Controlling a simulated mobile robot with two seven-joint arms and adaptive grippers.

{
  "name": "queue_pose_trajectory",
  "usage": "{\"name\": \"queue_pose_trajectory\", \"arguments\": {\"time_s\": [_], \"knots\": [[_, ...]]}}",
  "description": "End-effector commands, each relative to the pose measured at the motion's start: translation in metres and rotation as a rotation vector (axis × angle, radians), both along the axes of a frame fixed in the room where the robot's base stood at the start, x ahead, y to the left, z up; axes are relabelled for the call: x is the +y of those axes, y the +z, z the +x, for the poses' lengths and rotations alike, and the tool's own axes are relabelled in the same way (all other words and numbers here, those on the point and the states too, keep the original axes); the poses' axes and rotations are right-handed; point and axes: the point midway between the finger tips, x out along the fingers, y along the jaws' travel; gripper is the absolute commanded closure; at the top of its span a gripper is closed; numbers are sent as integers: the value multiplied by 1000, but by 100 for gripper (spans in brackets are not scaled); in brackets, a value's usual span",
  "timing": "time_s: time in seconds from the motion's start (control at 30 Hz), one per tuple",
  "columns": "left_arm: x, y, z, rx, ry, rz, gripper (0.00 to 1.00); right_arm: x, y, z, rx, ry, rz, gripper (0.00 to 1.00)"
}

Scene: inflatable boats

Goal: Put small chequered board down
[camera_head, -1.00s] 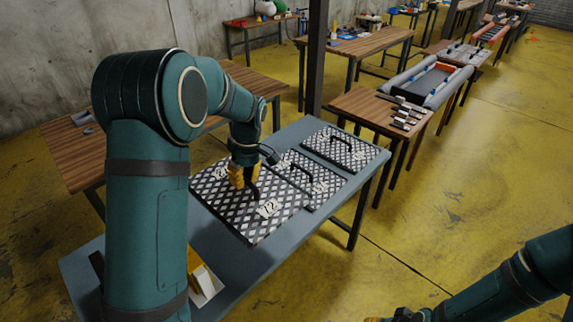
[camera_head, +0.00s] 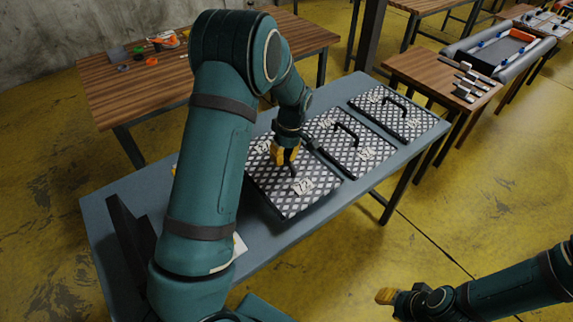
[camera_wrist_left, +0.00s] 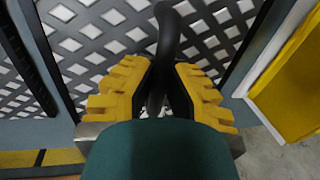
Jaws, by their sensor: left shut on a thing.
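My left gripper (camera_head: 286,158) is shut on the black handle of a chequered board (camera_head: 310,208) with a number label. The wrist view shows its yellow fingers (camera_wrist_left: 160,88) on both sides of the dark handle (camera_wrist_left: 170,35), with the chequered surface (camera_wrist_left: 90,45) beneath. The board is level, over or on the grey-blue table (camera_head: 258,252); I cannot tell if it touches. A second chequered board (camera_head: 328,125) lies close at its right, and a third (camera_head: 410,122) lies farther right. My right gripper (camera_head: 387,296) is away from the table at lower right; its jaws are unclear.
A white-and-yellow item (camera_head: 239,245) lies on the table partly behind my left arm. A dark upright panel (camera_head: 130,235) is at the table's left end. A wooden table (camera_head: 150,95) with small items stands behind. Another wooden table (camera_head: 440,75) stands beyond the right end.

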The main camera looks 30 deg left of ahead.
Motion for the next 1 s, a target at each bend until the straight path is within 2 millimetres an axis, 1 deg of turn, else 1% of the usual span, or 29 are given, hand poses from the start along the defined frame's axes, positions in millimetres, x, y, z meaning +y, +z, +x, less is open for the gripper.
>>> {"name": "queue_pose_trajectory", "arguments": {"time_s": [0.13, 0.3, 0.37, 0.6, 0.63, 0.67, 0.7, 1.0], "knots": [[0, -8, 0, -1, 0, 0, 100, 0, -2, 1, -1, 0, 0, 63], [0, -31, 0, 1, 0, 0, 100, 0, -8, 2, -4, 0, -1, 63], [0, -37, 0, 1, 0, 0, 100, 0, -9, 2, -5, -1, -1, 63], [0, -38, 1, -2, 0, 0, 100, 0, -9, 2, -5, -1, -1, 63], [0, -39, 0, 0, 0, 0, 76, 0, -9, 2, -5, -1, -1, 63], [0, -39, 0, 0, 0, 0, 65, 0, -9, 2, -5, -1, -1, 63], [0, -39, 0, 0, 0, 0, 63, 0, -9, 2, -5, -1, -1, 63], [0, -37, 0, 0, 0, 1, 63, 0, -8, 2, -5, -1, -1, 63]]}}
